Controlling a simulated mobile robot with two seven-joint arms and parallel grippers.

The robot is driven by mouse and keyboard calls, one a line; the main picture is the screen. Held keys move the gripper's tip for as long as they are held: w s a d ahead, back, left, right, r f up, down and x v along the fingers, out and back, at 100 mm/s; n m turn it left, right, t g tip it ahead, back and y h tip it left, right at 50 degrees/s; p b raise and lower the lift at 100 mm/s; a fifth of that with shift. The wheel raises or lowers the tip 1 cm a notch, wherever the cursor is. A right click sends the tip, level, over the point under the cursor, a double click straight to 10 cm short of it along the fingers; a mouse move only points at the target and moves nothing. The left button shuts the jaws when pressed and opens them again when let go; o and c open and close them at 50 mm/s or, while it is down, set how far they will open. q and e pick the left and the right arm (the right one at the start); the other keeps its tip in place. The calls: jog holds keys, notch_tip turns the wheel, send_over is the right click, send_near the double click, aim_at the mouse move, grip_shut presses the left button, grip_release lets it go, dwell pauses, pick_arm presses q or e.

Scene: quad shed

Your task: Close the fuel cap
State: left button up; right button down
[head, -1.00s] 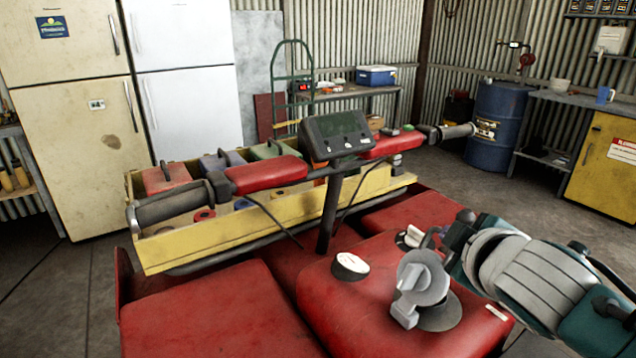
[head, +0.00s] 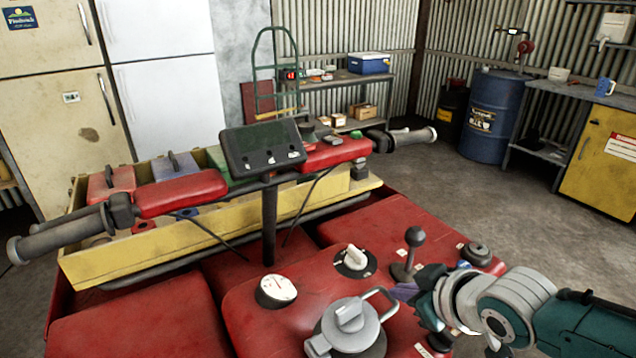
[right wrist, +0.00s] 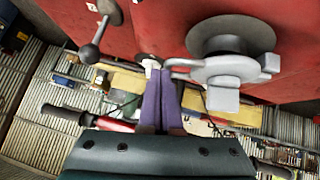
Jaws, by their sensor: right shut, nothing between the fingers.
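The fuel cap (head: 350,318) is a grey disc with a raised tab and a wire loop, on top of the red tank (head: 235,305). It sits over the round filler base at the bottom of the head view. I cannot tell whether it is fully seated. The cap (right wrist: 228,72) also shows in the right wrist view, in front of the dark round base (right wrist: 225,38). My right gripper (head: 403,291) has its purple fingers shut and empty, just right of the loop. In the wrist view the fingertips (right wrist: 158,80) are close to the loop; contact is unclear. My left gripper is not in view.
A white gauge (head: 276,291), a white knob (head: 355,258) and a black lever (head: 410,255) stand on the tank near the cap. Handlebars with a display (head: 262,148) rise behind, before a yellow crate (head: 110,265). Open floor lies to the right.

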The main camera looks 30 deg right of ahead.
jog(key=shift+d+f+b, duration=0.15)
jog(key=shift+f+b, duration=0.25)
jog(key=shift+f, duration=0.2)
jog(key=shift+d+f+b, duration=0.15)
jog(key=shift+f+b, duration=0.25)
jog(key=shift+f, duration=0.2)
jog(key=shift+d+f, duration=0.1)
jog(key=shift+f, duration=0.1)
jog(key=shift+r, duration=0.1)
